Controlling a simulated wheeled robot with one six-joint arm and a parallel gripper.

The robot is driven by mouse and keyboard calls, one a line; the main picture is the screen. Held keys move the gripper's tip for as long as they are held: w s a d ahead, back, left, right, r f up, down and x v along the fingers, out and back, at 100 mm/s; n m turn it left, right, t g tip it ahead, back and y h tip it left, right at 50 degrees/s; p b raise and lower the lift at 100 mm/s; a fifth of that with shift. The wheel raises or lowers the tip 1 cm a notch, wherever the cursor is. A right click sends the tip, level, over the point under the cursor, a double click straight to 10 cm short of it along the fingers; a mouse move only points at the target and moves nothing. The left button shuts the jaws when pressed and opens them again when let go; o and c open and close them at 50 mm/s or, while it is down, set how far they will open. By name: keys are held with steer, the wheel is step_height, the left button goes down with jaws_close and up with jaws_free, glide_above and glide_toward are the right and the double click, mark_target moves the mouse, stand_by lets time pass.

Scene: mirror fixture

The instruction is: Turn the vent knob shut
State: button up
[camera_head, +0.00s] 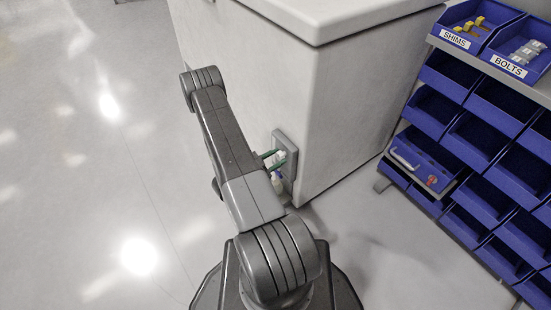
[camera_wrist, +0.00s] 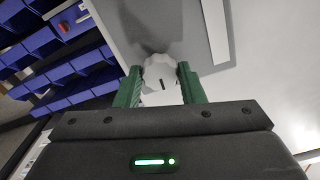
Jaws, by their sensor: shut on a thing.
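The vent knob (camera_wrist: 160,72) is white with a lobed rim and a dark mark on its face. In the wrist view it sits between the two green fingers of my gripper (camera_wrist: 160,84), which are shut on its sides. The knob is on a grey plate (camera_wrist: 190,30) with a long pale slot. In the head view the plate (camera_head: 285,152) is on the side of the white cabinet, low down.
The white cabinet (camera_head: 265,80) stands behind the plate. A rack of blue bins (camera_head: 470,140) stands at the right, with trays labelled SHIMS (camera_head: 455,38) and BOLTS (camera_head: 508,65) on top. A blue case (camera_head: 425,160) rests in the rack. The floor at the left is clear.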

steer(key=o, duration=1)
steer(key=shift+a, duration=0.1)
steer(key=p+v, duration=0.2)
steer(key=v, duration=1.1)
steer(key=shift+s+a, duration=0.25)
steer(key=shift+d, duration=0.15)
steer(key=shift+b+x, duration=0.95)
steer(key=shift+x, duration=5.85)
